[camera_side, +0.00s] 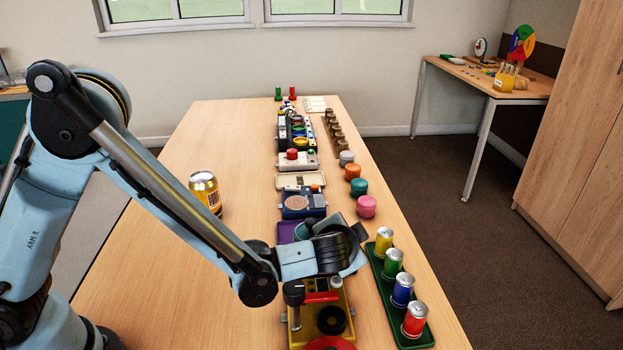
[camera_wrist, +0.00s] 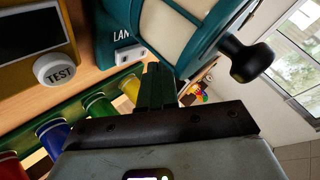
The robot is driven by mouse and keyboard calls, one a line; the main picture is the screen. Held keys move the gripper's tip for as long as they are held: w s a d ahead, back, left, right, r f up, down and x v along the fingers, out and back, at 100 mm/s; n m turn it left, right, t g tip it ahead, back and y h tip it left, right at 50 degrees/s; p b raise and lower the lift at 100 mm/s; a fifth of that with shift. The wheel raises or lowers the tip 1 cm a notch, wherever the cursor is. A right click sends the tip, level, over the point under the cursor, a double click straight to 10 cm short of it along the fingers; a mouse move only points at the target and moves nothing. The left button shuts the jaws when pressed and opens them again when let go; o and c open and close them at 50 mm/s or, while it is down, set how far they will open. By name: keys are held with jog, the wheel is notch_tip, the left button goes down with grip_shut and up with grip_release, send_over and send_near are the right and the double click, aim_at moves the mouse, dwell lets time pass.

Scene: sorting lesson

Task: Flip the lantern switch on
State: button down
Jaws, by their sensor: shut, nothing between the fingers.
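The teal lantern (camera_wrist: 186,38) with cream panels and a black knob (camera_wrist: 246,58) fills the upper middle of the wrist view. A white switch (camera_wrist: 131,56) sits on it just below the partly visible label "LAN". I cannot tell which way the switch is set. My gripper (camera_wrist: 157,72) is shut and empty, its dark fingertips close to the lantern's lower edge, below and right of the switch. I cannot tell whether they touch the lantern. In the side view my wrist hides most of the lantern's area.
A yellow device with a TEST button (camera_wrist: 60,71) stands beside the lantern. Several coloured cans stand in a green tray (camera_side: 418,342) to the right. A gold can (camera_side: 205,191) stands alone at left. A row of devices runs toward the window.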

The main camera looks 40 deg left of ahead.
jog(key=shift+f, duration=0.2)
dwell(0.7)
jog(key=shift+f, duration=0.25)
jog(key=shift+f, duration=0.3)
dwell(0.6)
jog(key=shift+r, duration=0.2)
jog(key=shift+r, duration=0.55)
jog(key=shift+s+d+r, duration=0.15)
jog(key=shift+r, duration=1.1)
jog(key=shift+s+d+r, duration=0.1)
jog(key=shift+r, duration=1.15)
